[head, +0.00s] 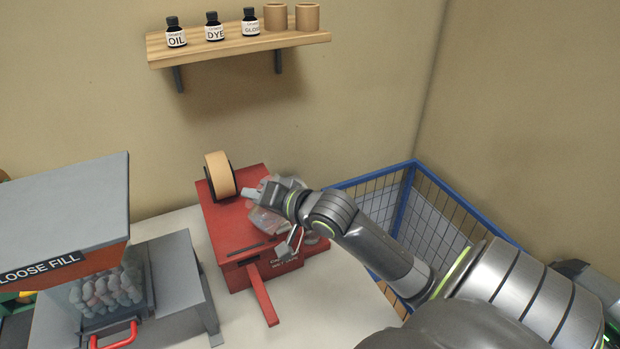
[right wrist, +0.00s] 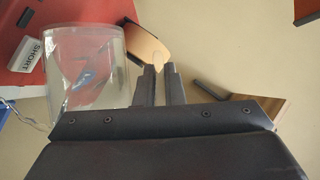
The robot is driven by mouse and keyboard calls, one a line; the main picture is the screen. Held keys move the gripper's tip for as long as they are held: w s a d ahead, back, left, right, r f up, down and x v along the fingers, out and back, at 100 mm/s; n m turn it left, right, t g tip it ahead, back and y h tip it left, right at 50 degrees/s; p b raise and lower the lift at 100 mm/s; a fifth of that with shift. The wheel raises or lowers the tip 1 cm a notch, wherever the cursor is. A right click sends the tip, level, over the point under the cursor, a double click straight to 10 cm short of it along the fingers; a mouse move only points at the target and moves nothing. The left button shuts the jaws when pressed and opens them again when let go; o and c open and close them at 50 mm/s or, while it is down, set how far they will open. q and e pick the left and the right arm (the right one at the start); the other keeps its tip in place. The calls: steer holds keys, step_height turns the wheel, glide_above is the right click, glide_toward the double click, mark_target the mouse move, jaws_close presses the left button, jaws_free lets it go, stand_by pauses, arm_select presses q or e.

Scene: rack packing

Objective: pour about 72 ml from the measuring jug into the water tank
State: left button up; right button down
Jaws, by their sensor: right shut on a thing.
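My right gripper (head: 250,193) is over the red tape machine in the head view, with its fingers pointing left. In the right wrist view its two fingers (right wrist: 161,86) are close together and shut on the measuring jug, though the part held is hard to make out. The clear jug (right wrist: 88,65) shows left of the fingers, with a small bluish patch seen in or through it. In the head view clear material of the jug (head: 268,221) shows beside and below the gripper. I cannot tell the water tank apart from it. The level and any stream are not readable. My left gripper is out of view.
The red machine (head: 225,222) carries a tan tape roll (head: 219,174) and a front lever (head: 262,293). A blue wire basket (head: 403,215) stands right. A grey loose-fill hopper (head: 75,205) stands left. Bottles and tan cups sit on a wall shelf (head: 230,47).

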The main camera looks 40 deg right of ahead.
stand_by(0.3)
steer(key=r+p, duration=0.1)
steer(key=p, duration=0.1)
steer(key=a+r+n+p, duration=0.1)
steer(key=shift+r+h+p, duration=0.25)
steer(key=shift+h+p, duration=0.05)
steer(key=shift+p, duration=0.05)
steer(key=shift+a+f+n+b, duration=0.2)
steer(key=shift+f+b, duration=0.15)
steer(key=shift+f, duration=0.25)
steer(key=shift+a+f+n+b, duration=0.1)
steer(key=shift+f+n+b, duration=0.15)
steer(key=shift+f, duration=0.3)
steer(key=shift+w+a+f+n+h, duration=0.1)
steer(key=shift+a+f+n+h, duration=0.15)
steer(key=shift+a+n+h, duration=0.25)
steer(key=shift+w+a+f+n+g+h, duration=0.15)
steer(key=shift+a+f+n+g+h, duration=0.25)
steer(key=shift+a+f+n+h, duration=0.45)
steer(key=shift+a, duration=0.2)
